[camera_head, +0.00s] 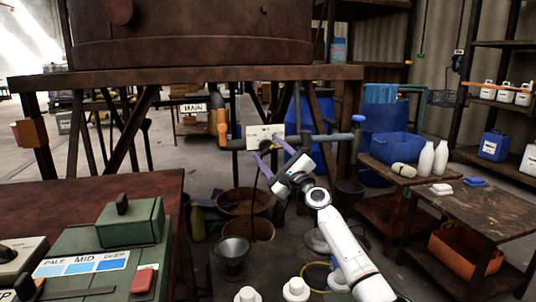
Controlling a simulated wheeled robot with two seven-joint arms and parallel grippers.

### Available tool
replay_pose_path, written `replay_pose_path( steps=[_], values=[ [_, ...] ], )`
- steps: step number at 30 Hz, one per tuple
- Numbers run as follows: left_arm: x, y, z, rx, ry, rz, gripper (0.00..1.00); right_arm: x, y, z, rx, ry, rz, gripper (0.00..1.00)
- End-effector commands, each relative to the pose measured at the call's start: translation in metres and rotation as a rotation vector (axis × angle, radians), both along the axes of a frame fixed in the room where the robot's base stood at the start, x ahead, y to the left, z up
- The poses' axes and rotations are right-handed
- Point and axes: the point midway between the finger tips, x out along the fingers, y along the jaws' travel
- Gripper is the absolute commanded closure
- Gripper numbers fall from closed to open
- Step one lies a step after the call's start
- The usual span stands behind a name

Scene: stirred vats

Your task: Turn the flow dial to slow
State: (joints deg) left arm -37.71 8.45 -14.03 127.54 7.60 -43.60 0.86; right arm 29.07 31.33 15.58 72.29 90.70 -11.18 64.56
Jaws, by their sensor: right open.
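A pale label plate (252,136) hangs on the pipework under the big rusty vat (190,38); its print is too small to read. I cannot tell for sure which part is the flow dial; a small dial may sit at this plate. My right gripper (272,157) reaches up from the lower right. Its two purple fingers are spread, empty, and point at the pipe just below the plate. Whether they touch anything is unclear. My left gripper is not in view.
A green box (130,222) with a PALE, MID, DEEP strip (82,264) stands on the left bench (105,190). White bottles (425,160) and a blue crate (397,147) stand at right. A dark funnel (232,254) and buckets (243,202) crowd the space below.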

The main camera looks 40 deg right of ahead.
Motion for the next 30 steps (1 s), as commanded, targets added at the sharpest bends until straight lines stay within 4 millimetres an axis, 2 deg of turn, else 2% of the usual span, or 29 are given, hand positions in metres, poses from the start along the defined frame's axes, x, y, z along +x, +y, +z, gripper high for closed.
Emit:
replay_pose_path(
  steps=[4,13,18,21,30],
  values=[
    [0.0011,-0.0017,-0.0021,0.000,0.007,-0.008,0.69,0.0071,-0.0015,0.0021,-0.001,0.000,0.000,0.44],
    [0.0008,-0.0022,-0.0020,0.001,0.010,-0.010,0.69,0.0083,-0.0017,0.0029,-0.002,0.001,0.000,0.44],
    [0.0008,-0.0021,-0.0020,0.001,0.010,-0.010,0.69,0.0081,-0.0016,0.0028,-0.002,0.001,0.000,0.72],
    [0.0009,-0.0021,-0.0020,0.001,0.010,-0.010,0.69,0.0081,-0.0016,0.0027,-0.002,0.001,0.000,0.85],
    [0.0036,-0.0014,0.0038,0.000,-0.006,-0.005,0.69,0.0079,-0.0021,0.0037,-0.041,0.022,-0.001,0.85]
  ],
)
